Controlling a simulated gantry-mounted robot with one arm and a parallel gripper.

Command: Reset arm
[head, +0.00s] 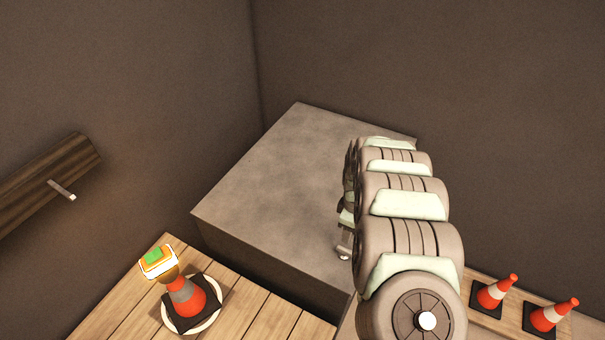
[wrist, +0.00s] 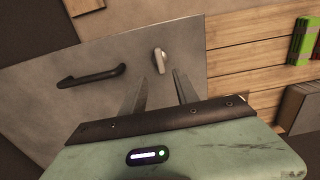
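My arm (head: 405,235) reaches away over the right side of the grey box-like cabinet (head: 285,170) in the head view. Its links hide most of my gripper there; only a small metal part shows at their left. In the wrist view my gripper (wrist: 160,78) has its two fingers apart with nothing held between them. Beyond the fingertips is a grey panel (wrist: 120,50) with a black bar handle (wrist: 92,77) and a small pale metal latch or knob (wrist: 161,61). I cannot tell whether the fingers touch the panel.
Two more cones (head: 493,292) (head: 549,315) stand at right. A wooden beam (head: 40,185) with a metal peg is on the left wall.

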